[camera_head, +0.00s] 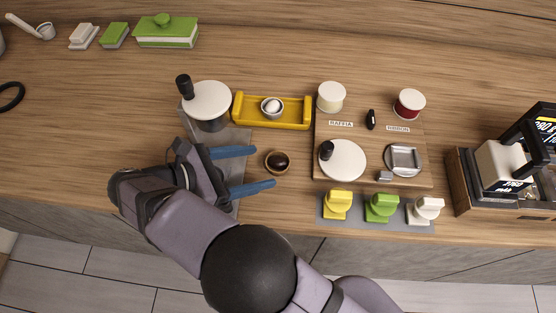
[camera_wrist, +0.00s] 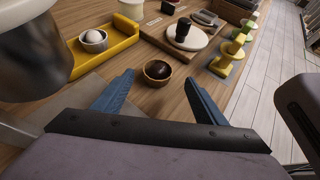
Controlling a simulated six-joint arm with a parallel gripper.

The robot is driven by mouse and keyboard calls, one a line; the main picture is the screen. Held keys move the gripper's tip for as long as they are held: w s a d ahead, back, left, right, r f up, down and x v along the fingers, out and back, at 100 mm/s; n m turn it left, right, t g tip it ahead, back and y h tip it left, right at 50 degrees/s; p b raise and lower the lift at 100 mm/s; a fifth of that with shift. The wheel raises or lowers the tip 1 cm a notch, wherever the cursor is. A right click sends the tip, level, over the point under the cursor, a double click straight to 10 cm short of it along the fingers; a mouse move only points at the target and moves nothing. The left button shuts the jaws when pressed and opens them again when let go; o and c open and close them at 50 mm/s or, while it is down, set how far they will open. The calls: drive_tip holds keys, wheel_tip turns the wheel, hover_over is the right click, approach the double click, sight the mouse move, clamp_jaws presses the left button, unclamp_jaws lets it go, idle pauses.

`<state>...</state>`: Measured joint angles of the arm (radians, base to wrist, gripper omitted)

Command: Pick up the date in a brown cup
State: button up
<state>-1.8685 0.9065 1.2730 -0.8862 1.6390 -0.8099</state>
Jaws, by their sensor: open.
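The date (camera_head: 279,160) is dark and round and sits in a small brown cup (camera_head: 268,167) on the wooden counter. In the wrist view the date (camera_wrist: 157,70) shows in its cup (camera_wrist: 157,82) ahead of my fingertips, near the middle. My gripper (camera_head: 264,167) is open, with its two blue fingers pointing right, one on the far side and one on the near side of the cup. The gripper also shows in the wrist view (camera_wrist: 158,78). It holds nothing, and the cup looks untouched.
A yellow tray (camera_head: 240,110) holding a cup with a white ball stands just behind. A silver canister (camera_head: 210,100) stands close beside my gripper.

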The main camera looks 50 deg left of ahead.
sight(275, 161)
drive_tip(key=shift+r+p+x, duration=0.15)
drive_tip(key=shift+p+x, duration=0.4)
drive_tip(key=shift+x, duration=0.5)
drive_tip(key=shift+r+p+x, duration=0.1)
drive_tip(key=shift+p+x, duration=0.4)
drive_tip(key=shift+x, duration=0.55)
drive_tip(key=shift+w+a+f, duration=0.1)
drive_tip(key=shift+w+f, duration=0.25)
drive_tip(key=shift+w, duration=0.25)
drive_tip(key=shift+c, duration=0.6)
drive_tip(key=c, duration=0.9)
